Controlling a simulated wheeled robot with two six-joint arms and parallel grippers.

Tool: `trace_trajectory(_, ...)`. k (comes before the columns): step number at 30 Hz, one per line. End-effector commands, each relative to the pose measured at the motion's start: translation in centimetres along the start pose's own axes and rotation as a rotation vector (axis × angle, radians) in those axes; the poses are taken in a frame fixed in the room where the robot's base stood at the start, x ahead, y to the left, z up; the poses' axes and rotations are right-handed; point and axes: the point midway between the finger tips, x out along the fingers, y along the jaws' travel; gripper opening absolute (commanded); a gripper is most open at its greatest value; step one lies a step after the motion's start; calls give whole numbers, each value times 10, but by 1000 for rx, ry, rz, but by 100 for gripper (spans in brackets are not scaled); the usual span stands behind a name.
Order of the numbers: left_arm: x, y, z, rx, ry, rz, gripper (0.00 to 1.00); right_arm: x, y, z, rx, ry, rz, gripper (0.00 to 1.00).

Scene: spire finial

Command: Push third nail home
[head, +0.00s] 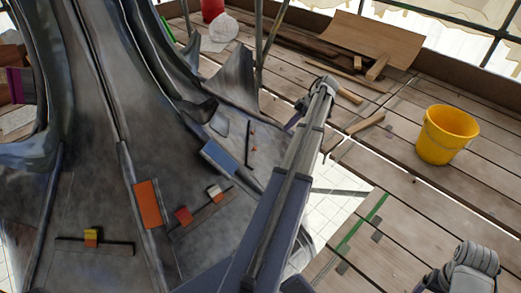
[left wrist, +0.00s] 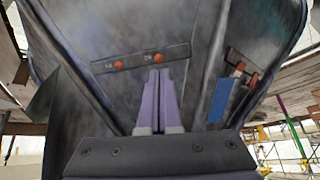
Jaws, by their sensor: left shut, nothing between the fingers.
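In the left wrist view two orange nail heads, one at the left (left wrist: 118,65) and one nearer the middle (left wrist: 158,57), show on a dark strip (left wrist: 138,61) fixed to the grey metal skin. My left gripper (left wrist: 160,74) is shut and empty, its lilac fingers together and pointing at the strip, just below the middle nail head. I cannot tell whether they touch it. I cannot pick out which nail is the third. In the head view a dark strip with small red dots (head: 249,144) lies left of my arm, which hides the left fingertips. My right gripper is not visible.
A blue panel (head: 218,158), an orange panel (head: 147,203) and small red (head: 183,215) and yellow (head: 90,240) blocks sit on the spire. A yellow bucket (head: 447,134) and loose timber stand on the plank deck at right. A gap separates deck and spire.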

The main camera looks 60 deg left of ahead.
Motion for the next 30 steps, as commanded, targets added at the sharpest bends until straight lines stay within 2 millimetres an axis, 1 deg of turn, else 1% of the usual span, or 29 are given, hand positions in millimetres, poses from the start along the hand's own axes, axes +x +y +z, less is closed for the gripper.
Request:
trace_trajectory(1, 10, 7, -8, -41, 8, -10, 0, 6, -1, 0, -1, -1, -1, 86)
trace_trajectory(3, 16, 11, -16, -79, 16, -18, 0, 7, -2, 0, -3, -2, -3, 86)
trace_trajectory(6, 21, 13, -23, -107, 21, -24, 0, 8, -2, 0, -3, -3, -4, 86)
trace_trajectory(16, 21, 12, -24, -111, 22, -24, 0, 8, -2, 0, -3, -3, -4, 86)
trace_trajectory(20, 28, 12, -23, -110, 22, -24, 0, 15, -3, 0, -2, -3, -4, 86)
trace_trajectory(23, 41, 12, -21, -110, 22, -24, 0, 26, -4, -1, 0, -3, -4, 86)
trace_trajectory(30, 82, 10, -21, -111, 22, -24, 0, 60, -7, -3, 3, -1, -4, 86)
